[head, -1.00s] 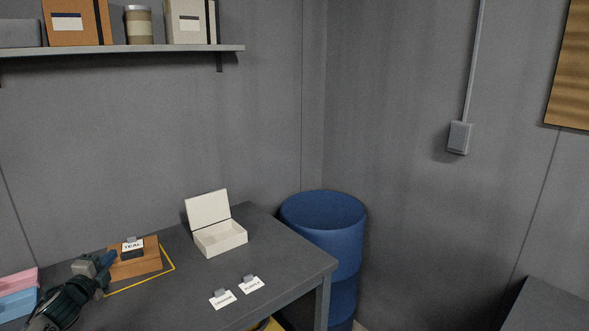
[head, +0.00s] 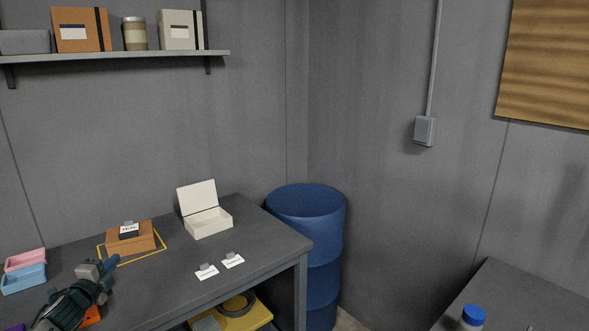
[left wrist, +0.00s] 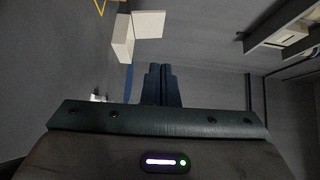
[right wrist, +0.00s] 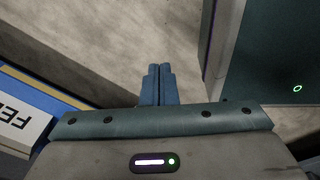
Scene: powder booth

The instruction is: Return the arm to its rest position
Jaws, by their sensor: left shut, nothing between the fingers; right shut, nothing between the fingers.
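My left gripper (head: 113,261) shows at the lower left of the head view, over the dark bench. Its fingers are shut and empty, just in front of the orange-brown box (head: 146,243) and its yellow outline. In the left wrist view its closed blue fingers (left wrist: 162,84) point across the room, with nothing between them. My right gripper is outside the head view. In the right wrist view its blue fingers (right wrist: 158,84) are shut and empty, above a pale floor.
An open white box (head: 208,224) and two small label cards stand on the bench (head: 255,260). Pink (head: 25,260) and blue (head: 24,279) trays lie at left. A blue drum (head: 305,220) stands beyond the bench's right end. A blue-yellow box (right wrist: 40,98) flanks the right gripper.

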